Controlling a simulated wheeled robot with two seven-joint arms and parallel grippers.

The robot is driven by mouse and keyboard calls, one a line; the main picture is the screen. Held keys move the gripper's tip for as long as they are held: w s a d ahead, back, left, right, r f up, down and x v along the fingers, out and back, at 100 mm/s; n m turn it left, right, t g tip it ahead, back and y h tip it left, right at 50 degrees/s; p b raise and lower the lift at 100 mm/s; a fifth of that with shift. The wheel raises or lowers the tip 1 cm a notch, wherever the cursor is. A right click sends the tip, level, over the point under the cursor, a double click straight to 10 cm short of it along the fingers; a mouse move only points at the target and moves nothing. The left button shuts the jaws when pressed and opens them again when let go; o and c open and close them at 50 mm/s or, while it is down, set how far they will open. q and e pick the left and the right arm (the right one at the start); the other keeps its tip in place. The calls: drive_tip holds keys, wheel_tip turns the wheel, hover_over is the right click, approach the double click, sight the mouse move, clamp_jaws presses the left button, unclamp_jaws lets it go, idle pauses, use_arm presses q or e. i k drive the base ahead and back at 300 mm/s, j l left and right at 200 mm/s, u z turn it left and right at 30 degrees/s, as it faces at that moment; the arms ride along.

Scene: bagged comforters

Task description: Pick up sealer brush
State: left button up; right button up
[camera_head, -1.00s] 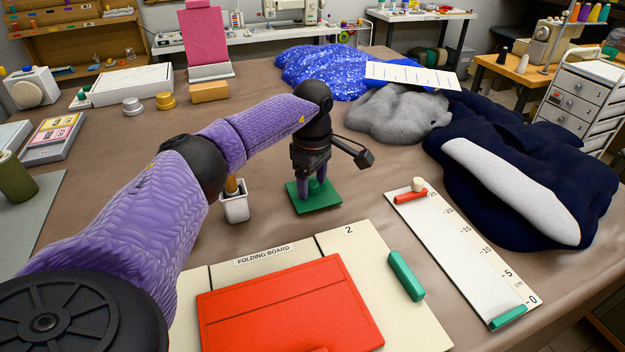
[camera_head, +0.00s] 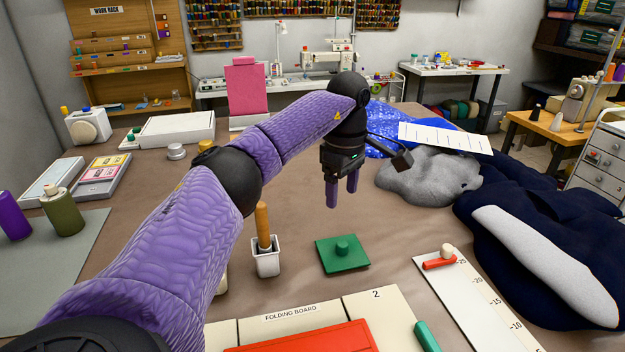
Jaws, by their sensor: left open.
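A brush with a wooden handle (camera_head: 263,222), which looks like the sealer brush, stands upright in a small white square cup (camera_head: 267,262) on the brown table. Its bristles are hidden inside the cup. My left gripper (camera_head: 342,195) is open and empty, with its purple fingers pointing down. It is in the air behind and to the right of the cup, apart from it. A green square plate with a round knob (camera_head: 343,255) lies on the table below the gripper, to the right of the cup. My right gripper is not in view.
The folding board (camera_head: 390,308) with its red panel lies in front. A white ruler board (camera_head: 478,318) is at front right. A grey bundle (camera_head: 425,178) and a dark blue bundle (camera_head: 545,215) lie to the right. Bottles (camera_head: 62,212) stand at left.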

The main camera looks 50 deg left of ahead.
sight(264, 238)
drive_tip(key=u, duration=1.85)
